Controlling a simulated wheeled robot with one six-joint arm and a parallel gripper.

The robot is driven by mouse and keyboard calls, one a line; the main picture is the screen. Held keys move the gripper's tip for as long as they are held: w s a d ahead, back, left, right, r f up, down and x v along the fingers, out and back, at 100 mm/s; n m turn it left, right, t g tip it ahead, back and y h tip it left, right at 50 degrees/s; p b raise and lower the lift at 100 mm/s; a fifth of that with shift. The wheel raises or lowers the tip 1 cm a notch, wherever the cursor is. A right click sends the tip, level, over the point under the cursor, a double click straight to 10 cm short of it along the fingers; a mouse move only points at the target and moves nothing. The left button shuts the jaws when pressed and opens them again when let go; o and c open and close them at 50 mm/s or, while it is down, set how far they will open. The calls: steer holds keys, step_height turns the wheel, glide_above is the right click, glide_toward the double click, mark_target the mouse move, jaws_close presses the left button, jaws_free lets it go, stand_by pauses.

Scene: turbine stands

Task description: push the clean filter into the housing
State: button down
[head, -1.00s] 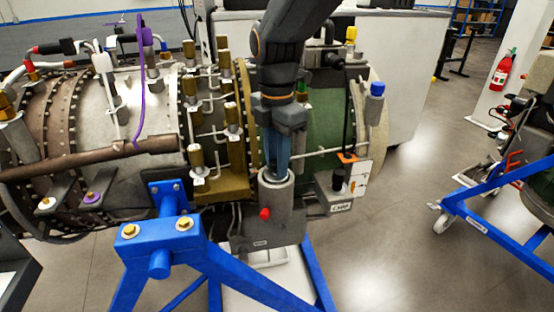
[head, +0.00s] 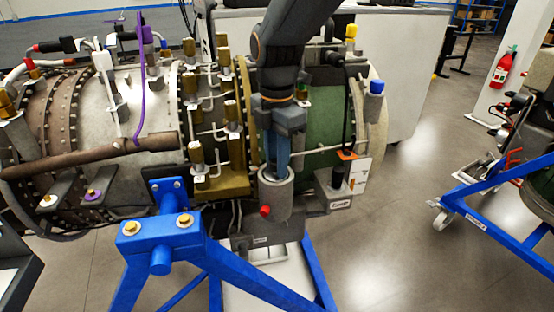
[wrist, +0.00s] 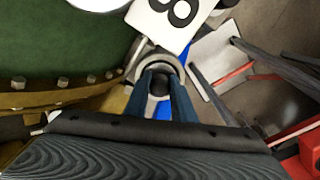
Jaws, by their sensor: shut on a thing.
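The housing (head: 277,203) is a grey upright cylinder with a red knob on its front, low on the engine. My gripper (head: 277,174) points down, its blue fingertips at the housing's open top. In the wrist view my gripper (wrist: 160,85) has its two fingers closed in on a dark round end, which I take to be the filter (wrist: 159,88). The housing's pale rim (wrist: 143,66) curves around the fingertips there. In the head view the filter is hidden by the fingers and the housing wall, so its depth cannot be told.
A blue stand (head: 160,233) holds the engine (head: 110,105). Brass fittings and pipes crowd the housing's left. A hanging white tag (head: 359,172) and a small grey box (head: 332,190) are close on its right.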

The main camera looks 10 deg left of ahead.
steer(key=shift+s+d+f, duration=0.1)
steer(key=shift+s+f, duration=0.1)
steer(key=shift+f, duration=0.2)
steer(key=c, duration=1.4)
jaws_free()
steer(key=shift+c, duration=0.9)
steer(key=shift+o, duration=1.6)
steer(key=shift+d+r+p, duration=0.1)
steer(key=shift+r+p, duration=0.35)
steer(key=shift+r, duration=0.05)
steer(key=shift+w+a+r+p, duration=0.1)
steer(key=shift+r+p, duration=1.1)
steer(key=shift+r, duration=0.45)
steer(key=shift+w+a+r+p, duration=0.1)
steer(key=shift+r+p, duration=1.1)
steer(key=shift+r, duration=0.4)
